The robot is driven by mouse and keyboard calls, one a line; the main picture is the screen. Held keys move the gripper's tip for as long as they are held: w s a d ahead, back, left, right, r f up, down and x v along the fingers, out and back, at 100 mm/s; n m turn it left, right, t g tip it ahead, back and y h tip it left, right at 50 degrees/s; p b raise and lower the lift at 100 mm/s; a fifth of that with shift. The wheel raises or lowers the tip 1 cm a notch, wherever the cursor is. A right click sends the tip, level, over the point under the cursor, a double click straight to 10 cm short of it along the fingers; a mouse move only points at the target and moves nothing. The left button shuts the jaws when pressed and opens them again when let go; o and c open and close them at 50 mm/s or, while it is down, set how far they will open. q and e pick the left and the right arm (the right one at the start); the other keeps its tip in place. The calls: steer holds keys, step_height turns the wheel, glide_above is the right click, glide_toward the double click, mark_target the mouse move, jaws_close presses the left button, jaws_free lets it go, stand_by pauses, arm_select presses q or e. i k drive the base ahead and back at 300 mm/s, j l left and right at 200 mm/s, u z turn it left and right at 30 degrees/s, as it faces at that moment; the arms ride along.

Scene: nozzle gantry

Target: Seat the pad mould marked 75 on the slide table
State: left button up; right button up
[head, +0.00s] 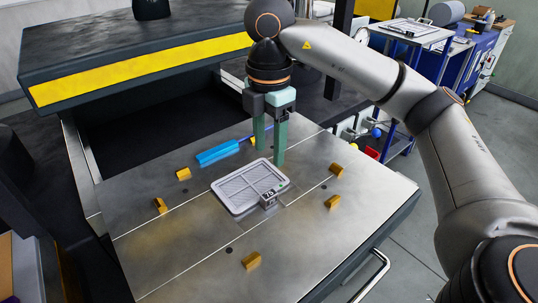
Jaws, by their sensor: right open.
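The light grey pad mould (238,187) lies on the steel slide table (190,262), between the yellow blocks and turned at an angle to the table's edges. A small tag on its near right corner seems to read 75. My right gripper (269,155) points down with its two green fingers apart, just behind the mould's far right edge. Nothing shows between the fingers. I cannot tell whether a fingertip touches the mould or the table. My left gripper is not in view.
Several yellow blocks (251,261) stand around the mould on the table. A blue tool (217,152) lies behind it, close to the gripper. A dark gantry beam with a yellow stripe (150,75) spans the back. The table's front is mostly clear.

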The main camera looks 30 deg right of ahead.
mark_target(260, 182)
steer(key=k, duration=1.5)
